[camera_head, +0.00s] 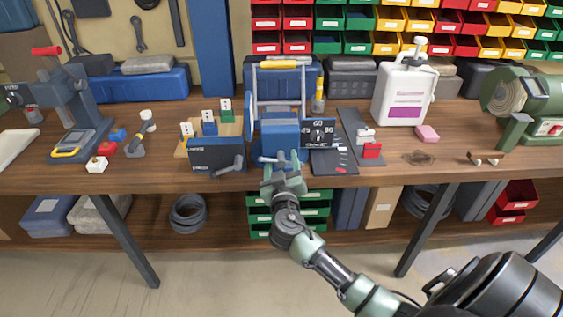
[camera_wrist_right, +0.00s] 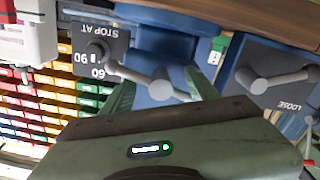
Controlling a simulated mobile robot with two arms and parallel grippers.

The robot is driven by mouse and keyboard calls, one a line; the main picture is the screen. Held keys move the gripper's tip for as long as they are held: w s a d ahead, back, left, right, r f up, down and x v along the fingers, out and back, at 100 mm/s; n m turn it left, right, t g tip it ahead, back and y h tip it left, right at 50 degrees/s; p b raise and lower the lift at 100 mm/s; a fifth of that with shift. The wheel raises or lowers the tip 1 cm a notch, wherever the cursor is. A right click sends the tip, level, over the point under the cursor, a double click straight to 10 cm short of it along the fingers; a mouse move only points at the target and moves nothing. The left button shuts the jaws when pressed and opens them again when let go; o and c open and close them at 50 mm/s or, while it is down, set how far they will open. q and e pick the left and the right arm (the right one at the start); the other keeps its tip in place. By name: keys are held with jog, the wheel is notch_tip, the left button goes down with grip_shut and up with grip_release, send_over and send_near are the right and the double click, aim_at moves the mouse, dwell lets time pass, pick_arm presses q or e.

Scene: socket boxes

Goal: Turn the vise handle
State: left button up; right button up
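The blue vise (camera_head: 280,132) stands on the workbench near the middle, with a dark dial plate marked 60 (camera_head: 318,132) at its right. In the wrist view the plate (camera_wrist_right: 105,45) reads STOP AT, 60 and 90. The grey vise handle (camera_wrist_right: 140,76) runs from near this plate to a hub in front of the blue body. My right gripper (camera_head: 281,163) is at the vise's front. Its two green fingers are apart, one on each side of the handle's hub in the wrist view (camera_wrist_right: 162,92); I cannot tell whether they touch it. My left gripper is not in view.
A dark blue box (camera_head: 216,152) with its own grey handle stands close at the left; in the wrist view a similar handle (camera_wrist_right: 275,80) is by the word LOOSE. A white jug (camera_head: 402,95) stands behind.

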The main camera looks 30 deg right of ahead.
jog(key=c, duration=1)
grip_shut()
jog(key=shift+f, duration=0.1)
jog(key=o, duration=1.4)
grip_release()
jog(key=shift+s+a, duration=0.1)
jog(key=shift+s+a, duration=0.2)
jog(key=shift+s, duration=0.1)
jog(key=b+v, duration=0.1)
jog(key=v, duration=0.6)
jog(key=shift+d+b, duration=0.1)
jog(key=shift+b, duration=0.25)
